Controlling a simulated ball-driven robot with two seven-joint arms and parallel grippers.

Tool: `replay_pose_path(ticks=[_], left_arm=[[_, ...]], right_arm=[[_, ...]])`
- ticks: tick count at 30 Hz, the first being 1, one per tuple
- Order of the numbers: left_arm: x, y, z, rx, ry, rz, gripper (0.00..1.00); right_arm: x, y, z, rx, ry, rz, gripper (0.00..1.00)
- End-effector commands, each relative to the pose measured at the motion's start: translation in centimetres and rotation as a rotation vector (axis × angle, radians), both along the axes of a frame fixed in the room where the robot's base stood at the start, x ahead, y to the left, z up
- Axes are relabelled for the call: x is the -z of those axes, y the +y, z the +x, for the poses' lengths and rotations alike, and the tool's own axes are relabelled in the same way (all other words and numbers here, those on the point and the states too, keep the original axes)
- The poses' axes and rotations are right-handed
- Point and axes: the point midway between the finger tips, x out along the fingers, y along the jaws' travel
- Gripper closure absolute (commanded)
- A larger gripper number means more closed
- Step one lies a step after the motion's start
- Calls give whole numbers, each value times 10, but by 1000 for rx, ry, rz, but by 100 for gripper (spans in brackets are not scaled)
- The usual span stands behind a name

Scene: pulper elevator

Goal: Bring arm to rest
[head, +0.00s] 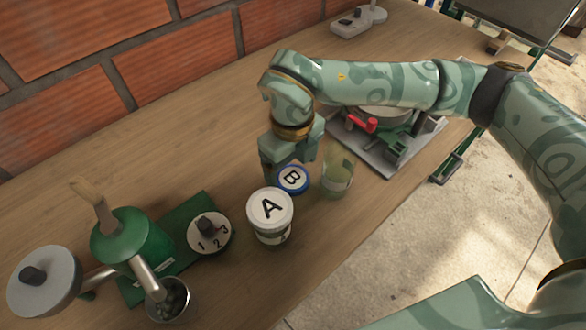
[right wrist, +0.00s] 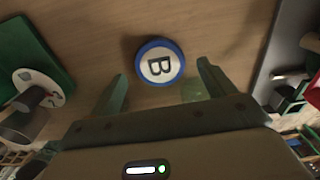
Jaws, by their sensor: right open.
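My right arm reaches in from the right in the head view. Its right gripper (head: 290,163) points down above the jar with the blue-rimmed B lid (head: 292,179). In the right wrist view the right gripper (right wrist: 162,73) is open, with its two fingers apart. The B lid (right wrist: 160,64) shows beyond the fingertips, roughly between them, and nothing is clamped. Jar A (head: 270,212), with a white lid, stands in front of jar B and hides part of it. My left gripper is not in view.
A translucent greenish cup (head: 338,174) stands right of jar B. A green machine (head: 131,235), a numbered dial (head: 209,233) and a metal cup (head: 168,301) are at left. A grey base with a red handle (head: 360,123) sits behind my arm. A brick wall borders the wooden counter.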

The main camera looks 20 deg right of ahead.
Motion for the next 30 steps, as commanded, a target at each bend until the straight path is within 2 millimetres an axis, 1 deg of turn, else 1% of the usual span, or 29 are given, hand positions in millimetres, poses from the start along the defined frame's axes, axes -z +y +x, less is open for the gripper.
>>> replay_pose_path(ticks=[1,3,6,9,13,16,20,22,23,30], left_arm=[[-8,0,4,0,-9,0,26],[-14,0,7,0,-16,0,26],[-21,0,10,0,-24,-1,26],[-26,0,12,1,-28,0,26],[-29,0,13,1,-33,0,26],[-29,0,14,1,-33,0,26],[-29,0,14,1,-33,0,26],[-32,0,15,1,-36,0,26],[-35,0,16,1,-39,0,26],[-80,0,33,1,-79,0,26]], right_arm=[[-20,0,1,0,-10,0,18],[-38,0,1,0,-10,0,18],[-60,0,1,0,-9,0,18],[-77,0,1,0,-7,0,18],[-91,0,0,1,-3,0,18],[-94,0,0,1,-2,0,18],[-94,0,0,1,-1,0,18],[-99,0,0,1,-4,1,18],[-103,0,0,1,-8,0,18],[-166,0,-6,0,-48,0,18]])
